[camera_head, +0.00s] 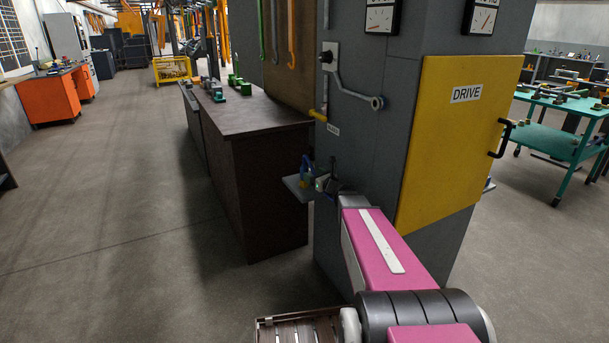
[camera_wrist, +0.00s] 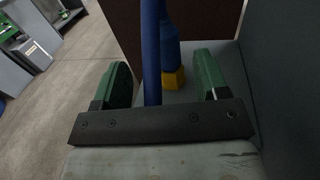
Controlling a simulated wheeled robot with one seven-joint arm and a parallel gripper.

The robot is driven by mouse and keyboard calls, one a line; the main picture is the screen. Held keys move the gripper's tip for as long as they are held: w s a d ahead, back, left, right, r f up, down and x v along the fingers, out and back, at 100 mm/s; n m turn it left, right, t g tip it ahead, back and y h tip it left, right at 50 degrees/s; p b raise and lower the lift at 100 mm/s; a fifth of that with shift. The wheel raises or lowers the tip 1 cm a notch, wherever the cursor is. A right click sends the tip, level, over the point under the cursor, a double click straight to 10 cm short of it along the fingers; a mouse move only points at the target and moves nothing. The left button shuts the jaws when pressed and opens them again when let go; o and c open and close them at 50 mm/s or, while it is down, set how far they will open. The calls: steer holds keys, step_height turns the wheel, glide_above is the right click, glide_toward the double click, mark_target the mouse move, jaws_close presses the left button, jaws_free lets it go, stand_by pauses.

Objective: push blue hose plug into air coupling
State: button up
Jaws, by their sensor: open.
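The blue hose plug (camera_wrist: 171,50) stands upright on a small grey shelf, with a yellow piece (camera_wrist: 173,78) at its foot. A blue hose (camera_wrist: 151,60) runs in front of it. In the head view the plug (camera_head: 305,170) is small, on the shelf at the grey cabinet's left edge. My gripper (camera_wrist: 163,62) is open, its green fingers on either side of the hose and plug with gaps to both. In the head view my gripper (camera_head: 320,184) is at the shelf, partly hidden by my arm. A yellow pipe stub (camera_head: 318,115) above, beside a small unreadable label, may be the air coupling.
The shelf (camera_head: 296,188) juts from the grey cabinet. A yellow DRIVE door (camera_head: 455,140) with a black handle is on the right. A dark brown bench (camera_head: 262,185) stands close on the left. Open floor lies farther left.

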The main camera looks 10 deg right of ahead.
mark_target(302, 168)
steer(key=x, duration=0.4)
steer(key=shift+w+f, duration=0.1)
steer(key=shift+w, duration=0.05)
steer(key=x, duration=0.5)
steer(key=shift+w+d+f, duration=0.15)
steer(key=shift+d+f, duration=0.05)
steer(key=shift+f, duration=0.15)
steer(key=c, duration=1)
